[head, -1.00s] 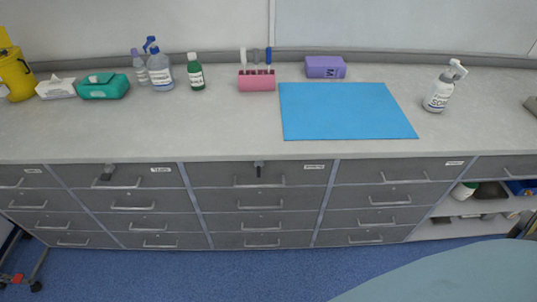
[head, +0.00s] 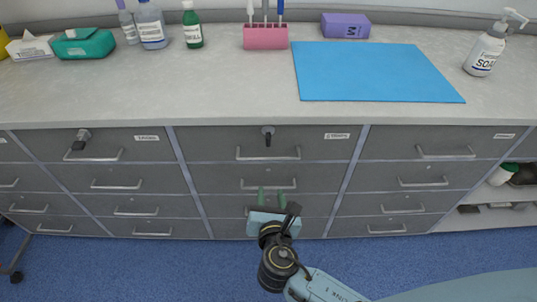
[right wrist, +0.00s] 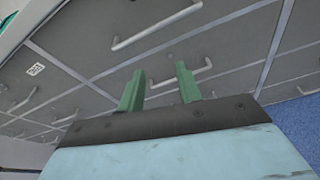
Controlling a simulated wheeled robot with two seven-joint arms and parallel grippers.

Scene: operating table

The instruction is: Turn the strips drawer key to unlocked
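The middle top drawer (head: 210,146) has a label (head: 337,136) too small to read surely. A dark key (head: 268,139) sits in its round lock above the handle and points straight down. My right gripper (head: 271,194) is in front of the lower drawers, below the key and apart from it. Its two green fingers are spread with nothing between them. They also show spread in the right wrist view (right wrist: 159,88), in front of grey drawer fronts and handles. My left gripper is not in view.
Another key (head: 83,138) sits in the left top drawer, beside a label (head: 147,138). Bar handles stick out from the drawers. On the counter (head: 220,90) are a blue mat (head: 375,75), a pink rack (head: 265,38), a soap bottle (head: 485,52) and other bottles.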

